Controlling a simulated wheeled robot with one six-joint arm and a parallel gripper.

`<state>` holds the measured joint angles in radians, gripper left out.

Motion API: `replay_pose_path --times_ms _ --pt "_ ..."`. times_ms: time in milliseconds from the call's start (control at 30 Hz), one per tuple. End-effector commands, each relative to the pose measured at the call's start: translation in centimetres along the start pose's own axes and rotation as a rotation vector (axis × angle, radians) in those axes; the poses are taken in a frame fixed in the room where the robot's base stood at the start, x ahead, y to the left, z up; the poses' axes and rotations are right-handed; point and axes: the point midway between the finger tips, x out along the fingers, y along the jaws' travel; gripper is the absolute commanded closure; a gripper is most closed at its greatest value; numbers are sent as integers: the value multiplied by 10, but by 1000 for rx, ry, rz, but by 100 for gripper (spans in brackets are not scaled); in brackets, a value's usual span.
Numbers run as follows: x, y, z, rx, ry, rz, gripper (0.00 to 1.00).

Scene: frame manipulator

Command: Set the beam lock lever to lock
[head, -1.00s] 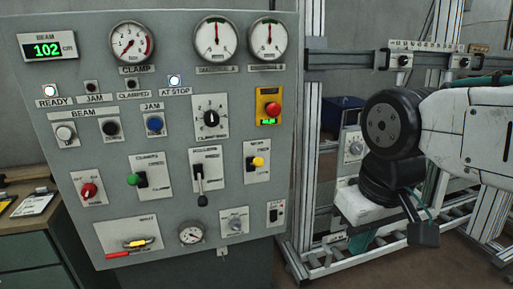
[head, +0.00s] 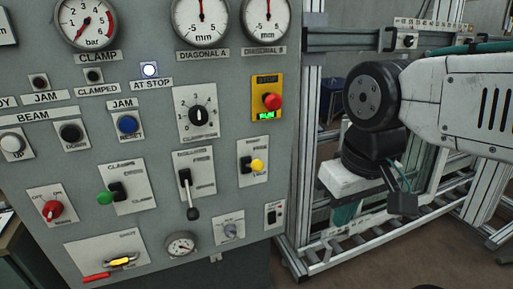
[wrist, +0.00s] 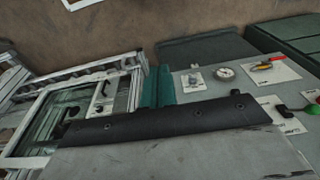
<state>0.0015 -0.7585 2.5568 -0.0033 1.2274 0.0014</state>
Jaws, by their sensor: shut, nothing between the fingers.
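The control panel (head: 150,225) fills the left of the head view. A lever with a yellow knob (head: 257,165) sits on a white plate at its right side; its small label is too blurred to read surely, but it may be the beam lock lever. Nearby are a black-tipped lever (head: 190,198) hanging down and a green-knobbed lever (head: 106,198) pointing left. My gripper's teal fingers (head: 345,213) show partly below my wrist, right of the panel and apart from it. They are shut and empty. In the wrist view the teal fingers (wrist: 157,88) show behind a dark bar.
A red emergency button (head: 271,102) on a yellow box sits above the yellow-knobbed lever. A metal frame with rails (head: 330,258) stands behind and below my arm. In the wrist view, a gauge (wrist: 225,73) and small knobs lie right of the fingers.

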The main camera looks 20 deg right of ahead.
Motion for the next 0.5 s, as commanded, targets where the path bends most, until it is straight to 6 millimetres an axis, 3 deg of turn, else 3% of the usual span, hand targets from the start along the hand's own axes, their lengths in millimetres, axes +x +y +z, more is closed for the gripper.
replay_pose_path --times_ms 167,333,500 --pt "-19 -3 -41 -5 22 1 100" --pt "-47 -11 -130 -5 75 2 100" --pt "-61 -23 -220 -3 131 1 100"
